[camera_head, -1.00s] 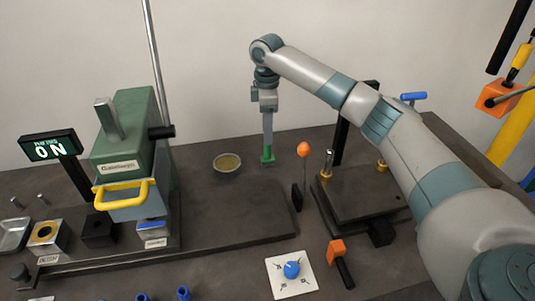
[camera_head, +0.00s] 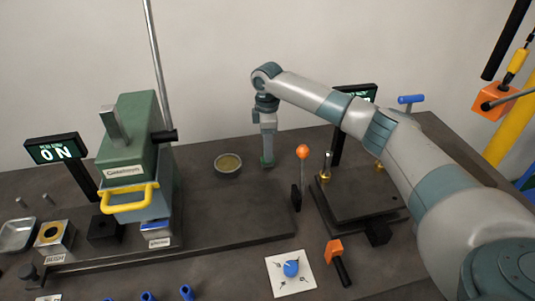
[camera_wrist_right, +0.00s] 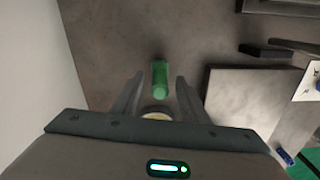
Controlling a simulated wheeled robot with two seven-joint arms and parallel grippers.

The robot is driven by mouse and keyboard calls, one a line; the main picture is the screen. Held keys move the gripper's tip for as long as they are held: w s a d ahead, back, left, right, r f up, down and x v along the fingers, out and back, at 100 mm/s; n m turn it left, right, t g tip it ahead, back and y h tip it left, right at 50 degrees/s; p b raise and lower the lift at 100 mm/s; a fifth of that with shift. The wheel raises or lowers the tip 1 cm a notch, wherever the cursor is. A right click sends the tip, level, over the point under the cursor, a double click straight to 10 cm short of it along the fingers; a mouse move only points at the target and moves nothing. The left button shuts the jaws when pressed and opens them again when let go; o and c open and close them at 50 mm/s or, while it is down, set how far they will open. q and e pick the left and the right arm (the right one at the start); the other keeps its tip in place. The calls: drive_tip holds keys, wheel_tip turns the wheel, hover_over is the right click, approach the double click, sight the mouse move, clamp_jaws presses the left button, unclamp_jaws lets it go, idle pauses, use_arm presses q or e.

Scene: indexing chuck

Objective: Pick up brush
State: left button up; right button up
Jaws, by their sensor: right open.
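My right gripper (camera_head: 267,150) points down over the back of the dark bench, right of the shallow bowl. A small green thing, which may be the brush (camera_head: 267,161), is at its fingertips. In the right wrist view the green piece (camera_wrist_right: 160,80) lies between the two spread fingers, with gaps at both sides. A pale round shape (camera_wrist_right: 156,116) shows nearer the palm, partly hidden by the gripper body. The right gripper is open and holds nothing. My left gripper is not in view.
A shallow bowl (camera_head: 228,163) stands just left of the gripper. The green press (camera_head: 128,140) with a yellow handle is further left. An orange-knobbed lever (camera_head: 303,152) and a dark raised plate (camera_head: 360,195) stand to the right.

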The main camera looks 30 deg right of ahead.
drive_tip(key=shift+f, duration=0.9)
drive_tip(key=c, duration=1)
drive_tip(key=shift+r, duration=0.1)
clamp_jaws()
wheel_tip(320, 180, up, 8)
drive_tip(key=shift+r+b, duration=0.2)
drive_tip(key=shift+b, duration=1.05)
drive_tip(key=shift+r, duration=0.8)
